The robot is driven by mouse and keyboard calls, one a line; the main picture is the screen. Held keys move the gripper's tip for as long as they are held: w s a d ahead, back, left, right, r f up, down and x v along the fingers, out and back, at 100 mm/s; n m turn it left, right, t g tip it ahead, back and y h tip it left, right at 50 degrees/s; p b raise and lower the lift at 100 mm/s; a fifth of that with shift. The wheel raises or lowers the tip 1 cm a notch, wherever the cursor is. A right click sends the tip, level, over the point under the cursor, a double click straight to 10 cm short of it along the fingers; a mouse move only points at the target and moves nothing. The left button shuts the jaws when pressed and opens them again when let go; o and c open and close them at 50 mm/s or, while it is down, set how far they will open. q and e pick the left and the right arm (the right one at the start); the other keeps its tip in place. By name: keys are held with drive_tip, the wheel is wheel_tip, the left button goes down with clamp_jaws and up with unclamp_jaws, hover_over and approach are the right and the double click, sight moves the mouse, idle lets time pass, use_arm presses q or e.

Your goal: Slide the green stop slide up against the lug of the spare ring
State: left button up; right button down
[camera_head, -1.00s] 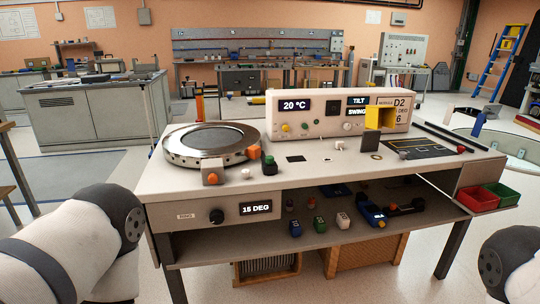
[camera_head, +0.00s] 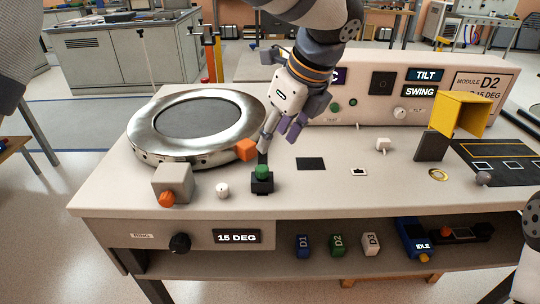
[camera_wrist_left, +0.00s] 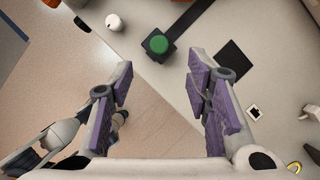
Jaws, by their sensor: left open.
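The green stop slide (camera_head: 262,174) is a green knob on a black block near the front of the bench top. It also shows in the left wrist view (camera_wrist_left: 158,43), on a dark straight track (camera_wrist_left: 190,18). The spare ring (camera_head: 150,145) is a large silver ring left of it. Its orange lug (camera_head: 246,150) sticks out at the right, behind the slide and apart from it. My left gripper (camera_head: 277,143) is open and empty, just behind and above the slide. In the left wrist view its purple-padded fingers (camera_wrist_left: 161,62) are spread, with the slide beyond the tips. My right gripper is not in view.
A grey block with an orange knob (camera_head: 172,185) and a white knob (camera_head: 222,190) stand left of the slide. The module panel (camera_head: 380,90) stands behind. A dark square (camera_head: 310,163) and a yellow bracket (camera_head: 459,112) are to the right.

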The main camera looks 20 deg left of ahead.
sight(263, 167)
use_arm(q)
drive_tip(key=x, duration=1)
drive_tip(key=shift+s, duration=0.1)
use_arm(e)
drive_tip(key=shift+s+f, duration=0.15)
use_arm(q)
drive_tip(key=shift+c, duration=0.3)
